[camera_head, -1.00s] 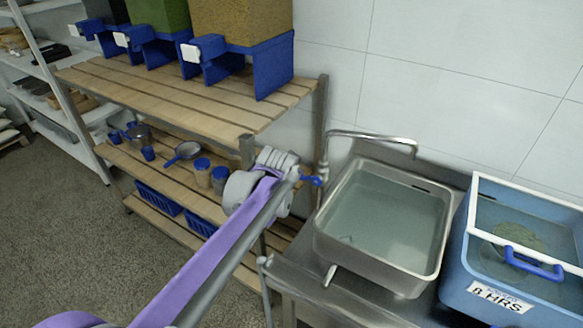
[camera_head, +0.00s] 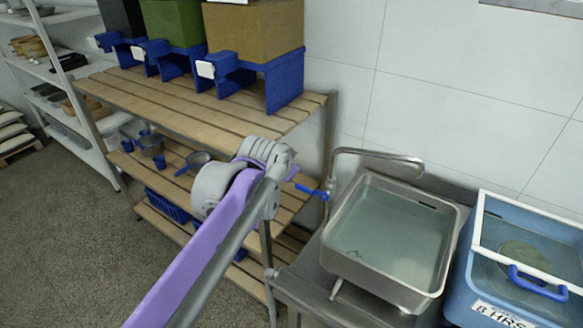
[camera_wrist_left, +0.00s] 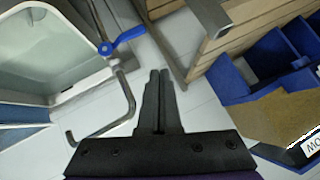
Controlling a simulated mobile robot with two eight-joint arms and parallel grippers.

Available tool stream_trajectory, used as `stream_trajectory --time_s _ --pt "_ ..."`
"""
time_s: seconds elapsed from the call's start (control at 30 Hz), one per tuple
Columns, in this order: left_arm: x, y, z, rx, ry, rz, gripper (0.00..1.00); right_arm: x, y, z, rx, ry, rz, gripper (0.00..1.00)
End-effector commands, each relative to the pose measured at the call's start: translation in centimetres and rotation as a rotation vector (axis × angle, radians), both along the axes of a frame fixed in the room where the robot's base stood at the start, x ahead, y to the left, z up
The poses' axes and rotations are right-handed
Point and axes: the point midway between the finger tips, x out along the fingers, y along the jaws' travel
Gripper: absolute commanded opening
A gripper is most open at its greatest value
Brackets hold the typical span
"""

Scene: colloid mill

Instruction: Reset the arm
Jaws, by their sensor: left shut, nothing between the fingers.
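My left arm (camera_head: 212,240), purple and grey, reaches up from the bottom of the head view, its grey joint in front of the wooden rack. Its gripper is hidden there. In the left wrist view my left gripper (camera_wrist_left: 160,80) has its two black fingers together, with nothing between them. The fingers point toward the white wall, between the tap and the rack, and appear to touch neither. My right gripper is in no view.
A steel sink (camera_head: 335,262) of water, with a blue-handled tap (camera_head: 375,153), stands right of my arm. A blue tank (camera_head: 470,270) is beyond it. The wooden rack (camera_head: 180,110) holds dispensers (camera_head: 252,40) on top, pans and cups below.

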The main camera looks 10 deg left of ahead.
Motion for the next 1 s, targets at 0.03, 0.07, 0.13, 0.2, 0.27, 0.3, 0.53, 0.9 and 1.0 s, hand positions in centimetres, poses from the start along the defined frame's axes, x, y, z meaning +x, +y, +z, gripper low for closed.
stream_trajectory --time_s 0.03,0.07,0.13,0.2,0.27,0.3,0.53,0.9,1.0 --pt "-0.1 0.0 0.1 0.0 0.0 0.0 0.0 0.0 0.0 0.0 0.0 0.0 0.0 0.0" --pt "-0.1 0.0 0.1 0.0 0.0 0.0 0.0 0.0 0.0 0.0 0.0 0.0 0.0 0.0" --pt "-0.1 0.0 0.1 0.0 0.0 0.0 0.0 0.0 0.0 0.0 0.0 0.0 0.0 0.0" --pt "-0.1 0.0 0.1 0.0 0.0 0.0 0.0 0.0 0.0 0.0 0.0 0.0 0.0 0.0" --pt "-0.1 0.0 0.1 0.0 0.0 0.0 0.0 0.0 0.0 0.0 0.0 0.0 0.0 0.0" --pt "0.0 0.0 0.0 0.0 0.0 0.0 0.0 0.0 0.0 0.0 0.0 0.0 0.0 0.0" --pt "-1.5 0.4 -0.8 -0.017 0.019 0.019 0.0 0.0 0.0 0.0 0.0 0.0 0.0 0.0" --pt "-20.2 2.9 -13.9 -0.244 0.246 0.276 0.0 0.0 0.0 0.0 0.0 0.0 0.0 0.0" --pt "-24.2 3.0 -17.3 -0.29 0.296 0.335 0.0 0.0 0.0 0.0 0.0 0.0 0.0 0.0"
